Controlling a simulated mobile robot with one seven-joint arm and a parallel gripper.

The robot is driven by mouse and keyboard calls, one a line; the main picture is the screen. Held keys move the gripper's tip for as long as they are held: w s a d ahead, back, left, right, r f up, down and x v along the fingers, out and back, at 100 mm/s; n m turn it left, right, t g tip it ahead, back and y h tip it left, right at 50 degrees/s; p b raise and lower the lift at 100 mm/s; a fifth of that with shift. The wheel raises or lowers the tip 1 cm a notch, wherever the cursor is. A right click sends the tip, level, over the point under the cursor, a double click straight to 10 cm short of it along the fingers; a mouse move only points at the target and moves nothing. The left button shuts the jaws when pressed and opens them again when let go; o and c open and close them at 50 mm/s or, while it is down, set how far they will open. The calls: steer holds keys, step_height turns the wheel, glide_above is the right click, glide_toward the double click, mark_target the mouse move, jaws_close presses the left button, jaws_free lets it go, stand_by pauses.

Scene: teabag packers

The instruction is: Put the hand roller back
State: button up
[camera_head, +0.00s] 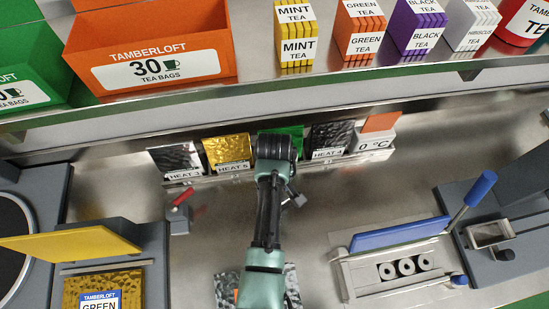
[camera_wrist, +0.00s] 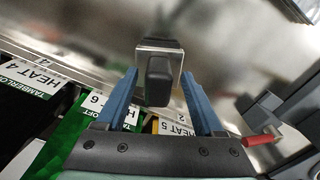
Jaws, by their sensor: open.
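My gripper (camera_wrist: 158,74) shows in the wrist view as two blue fingers spread apart. A metal block with a dark rounded part (camera_wrist: 158,80) appears between them. I cannot tell whether it touches the fingers or whether it is the hand roller. In the head view my arm reaches over the bench to the foil packets and hides the fingers. A red-handled tool (camera_head: 182,198) stands at a small grey holder (camera_head: 179,221) left of my arm. Its red handle also shows at the right in the wrist view (camera_wrist: 262,138). I cannot tell for certain which thing is the hand roller.
Foil packets, such as the gold one (camera_head: 228,153), stand along the back of the bench. A grey press with a blue lid (camera_head: 399,236) stands at right, a yellow-lidded unit (camera_head: 80,243) at left. Tea boxes line the upper shelf (camera_head: 200,105). Bare bench lies either side of my arm.

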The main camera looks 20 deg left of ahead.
steer(key=shift+w+r, duration=0.15)
steer(key=shift+r, duration=0.55)
step_height(320, 180, up, 7)
steer(key=shift+f+b, duration=0.2)
steer(key=shift+b, duration=0.55)
